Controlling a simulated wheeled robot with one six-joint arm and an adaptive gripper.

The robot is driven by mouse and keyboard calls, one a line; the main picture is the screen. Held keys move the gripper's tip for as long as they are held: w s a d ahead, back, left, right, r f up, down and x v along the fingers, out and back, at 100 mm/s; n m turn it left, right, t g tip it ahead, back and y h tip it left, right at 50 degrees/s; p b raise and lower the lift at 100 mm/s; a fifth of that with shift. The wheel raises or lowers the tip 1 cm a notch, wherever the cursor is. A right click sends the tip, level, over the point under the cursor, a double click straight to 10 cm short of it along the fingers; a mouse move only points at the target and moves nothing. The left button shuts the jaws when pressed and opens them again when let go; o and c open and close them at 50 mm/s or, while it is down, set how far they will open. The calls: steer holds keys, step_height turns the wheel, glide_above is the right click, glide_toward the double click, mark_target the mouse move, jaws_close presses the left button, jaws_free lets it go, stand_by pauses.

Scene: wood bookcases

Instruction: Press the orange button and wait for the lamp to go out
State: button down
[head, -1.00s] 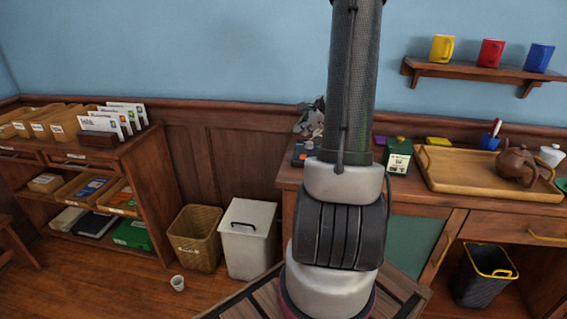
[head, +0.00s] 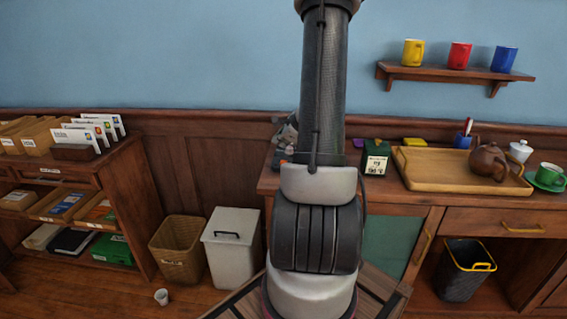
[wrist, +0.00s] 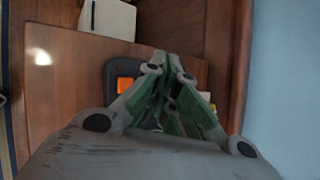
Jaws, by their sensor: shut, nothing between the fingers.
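An orange button (wrist: 127,84) sits on a dark rounded box (wrist: 116,68) on the wooden cabinet top in the wrist view. My gripper (wrist: 168,62) is shut and empty. Its fingers, with green pads, appear just right of the button and cover part of the box. Whether they touch it, I cannot tell. In the head view my gripper (head: 287,131) shows over the cabinet's left end, partly behind my arm. The box is mostly hidden there. I cannot pick out a separate lamp in either view.
A dark green box (head: 376,158), a wooden tray (head: 430,178) and a brown teapot (head: 487,160) stand right of my arm on the cabinet. A white bin (head: 231,250) and wicker basket (head: 176,247) stand left of it. A mug shelf (head: 455,74) hangs above.

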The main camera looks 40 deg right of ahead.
steer(key=shift+f, duration=2.25)
steer(key=shift+f, duration=0.4)
steer(key=shift+f, duration=0.45)
steer(key=shift+r, duration=0.15)
stand_by(0.4)
steer(key=shift+r, duration=0.75)
steer(key=shift+r, duration=2.5)
